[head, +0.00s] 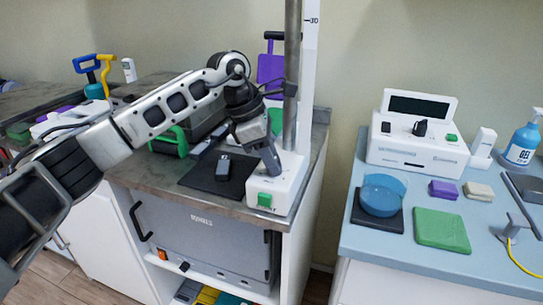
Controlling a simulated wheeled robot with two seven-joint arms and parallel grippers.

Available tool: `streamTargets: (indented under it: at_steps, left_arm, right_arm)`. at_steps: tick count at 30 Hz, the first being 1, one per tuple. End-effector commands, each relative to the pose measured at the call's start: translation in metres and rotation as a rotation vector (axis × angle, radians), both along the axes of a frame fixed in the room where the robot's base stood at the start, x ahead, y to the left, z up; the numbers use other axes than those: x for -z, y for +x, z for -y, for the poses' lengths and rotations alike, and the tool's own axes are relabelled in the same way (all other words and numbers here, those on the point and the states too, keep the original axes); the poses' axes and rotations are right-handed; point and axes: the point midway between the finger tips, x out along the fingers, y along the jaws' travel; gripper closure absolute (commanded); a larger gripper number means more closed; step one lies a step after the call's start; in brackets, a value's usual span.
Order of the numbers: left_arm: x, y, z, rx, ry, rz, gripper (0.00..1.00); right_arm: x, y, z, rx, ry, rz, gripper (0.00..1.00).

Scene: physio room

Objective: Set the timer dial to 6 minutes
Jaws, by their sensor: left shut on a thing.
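My left gripper (272,165) comes down from above onto a small white box (284,195) with a green button (264,200) on its front, at the right corner of the grey counter. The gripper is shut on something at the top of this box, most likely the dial. The fingers hide the dial and any scale, so I cannot read its setting. A larger white unit (378,150) with a dark display and a black knob (420,128) stands apart on the blue table at the right. My right gripper is not in view.
A metal pole (292,70) rises close behind the gripper. A gap separates both surfaces.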

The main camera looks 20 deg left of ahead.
Motion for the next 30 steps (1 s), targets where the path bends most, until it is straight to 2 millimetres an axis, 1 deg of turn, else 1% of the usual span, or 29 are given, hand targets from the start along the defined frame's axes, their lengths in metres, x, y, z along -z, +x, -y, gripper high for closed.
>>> streamTargets:
  at_steps: [1, 12, 18, 24, 30]
  left_arm:
    - [-0.0025, 0.0014, -0.0004, 0.043, -0.001, 0.002, 0.95]
    - [-0.0025, 0.0034, -0.0003, 0.395, 0.000, 0.002, 0.95]
    - [-0.0022, 0.0044, 0.0004, 0.582, 0.000, 0.001, 0.95]
    - [-0.0018, 0.0054, 0.0005, 0.744, 0.001, 0.002, 0.95]
    - [-0.0016, 0.0060, 0.0009, 0.867, 0.002, 0.004, 0.95]
  right_arm:
    - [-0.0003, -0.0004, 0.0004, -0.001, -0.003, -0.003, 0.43]
    - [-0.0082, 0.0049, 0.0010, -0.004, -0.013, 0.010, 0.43]
    - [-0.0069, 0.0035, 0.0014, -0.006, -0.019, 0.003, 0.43]
    - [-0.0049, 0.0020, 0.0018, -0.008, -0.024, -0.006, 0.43]
    - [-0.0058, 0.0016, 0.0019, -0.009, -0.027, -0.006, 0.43]
